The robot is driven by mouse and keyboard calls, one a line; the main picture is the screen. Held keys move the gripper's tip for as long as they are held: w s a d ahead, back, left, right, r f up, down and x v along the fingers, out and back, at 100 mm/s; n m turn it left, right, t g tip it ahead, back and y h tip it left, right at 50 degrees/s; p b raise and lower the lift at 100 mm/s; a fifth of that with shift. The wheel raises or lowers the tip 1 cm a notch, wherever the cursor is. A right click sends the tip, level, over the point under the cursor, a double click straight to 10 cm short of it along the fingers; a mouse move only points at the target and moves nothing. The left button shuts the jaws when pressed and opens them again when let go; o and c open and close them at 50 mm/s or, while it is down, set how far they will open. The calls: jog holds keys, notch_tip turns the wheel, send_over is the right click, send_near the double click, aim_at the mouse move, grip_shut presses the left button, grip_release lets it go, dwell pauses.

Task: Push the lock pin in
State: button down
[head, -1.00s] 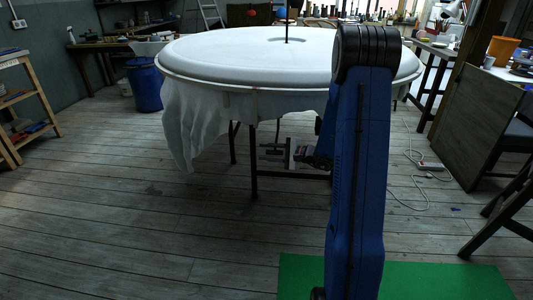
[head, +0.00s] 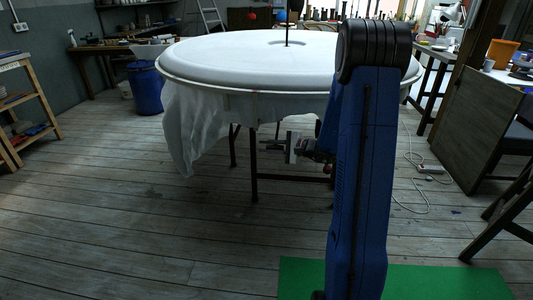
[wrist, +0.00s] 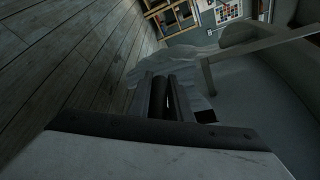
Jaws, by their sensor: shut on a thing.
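The large round table (head: 215,62) has a pale plaster top with a dark rod standing in its middle. My gripper (head: 270,150) is low under the table's near edge, in front of the dark legs, with its fingers pointing left. A thin dark upright rod (head: 277,131), apparently the lock pin, shows at the fingers below the rim. In the wrist view my gripper (wrist: 168,97) has its two dark fingers close together. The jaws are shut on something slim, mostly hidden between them. How deep the pin sits cannot be seen.
A white cloth (head: 195,125) hangs from the table's left side. Dark table legs (head: 253,165) stand close to my gripper. A blue barrel (head: 146,87) stands behind left. A wooden panel (head: 478,125) leans at right. The plank floor at left is clear.

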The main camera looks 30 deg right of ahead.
jog(key=shift+r, duration=0.1)
jog(key=c, duration=1.7)
grip_release()
jog(key=shift+d, duration=0.1)
jog(key=shift+o, duration=0.2)
jog(key=v, duration=1.7)
jog(key=shift+s, duration=0.2)
jog(key=shift+d, duration=0.1)
